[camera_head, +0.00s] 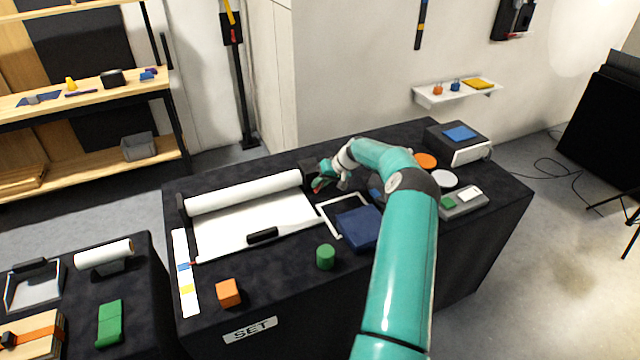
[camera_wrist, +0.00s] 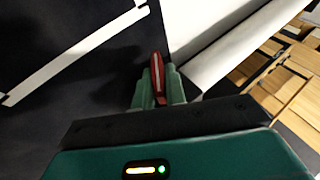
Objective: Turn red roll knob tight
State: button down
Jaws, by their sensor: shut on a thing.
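The red roll knob (camera_wrist: 157,72) shows in the wrist view as a narrow red piece with a pale stripe. My gripper (camera_wrist: 159,90) has its two green fingers closed on either side of it. In the head view my gripper (camera_head: 322,183) is at the right end of the white paper roll (camera_head: 245,192), beside the dark end bracket (camera_head: 308,167). Only a small bit of red shows there, and the fingers hide most of the knob. The roll also shows in the wrist view (camera_wrist: 225,45), close to the right of the fingers.
A white sheet (camera_head: 235,227) hangs from the roll onto the dark table. A white frame (camera_head: 328,207) and a blue box (camera_head: 358,228) lie just right of it. A green cylinder (camera_head: 325,257) and an orange block (camera_head: 228,292) stand near the front edge.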

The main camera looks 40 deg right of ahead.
dwell(0.3)
jog(key=c, duration=1.4)
grip_release()
jog(key=shift+c, duration=0.2)
jog(key=v, duration=1.4)
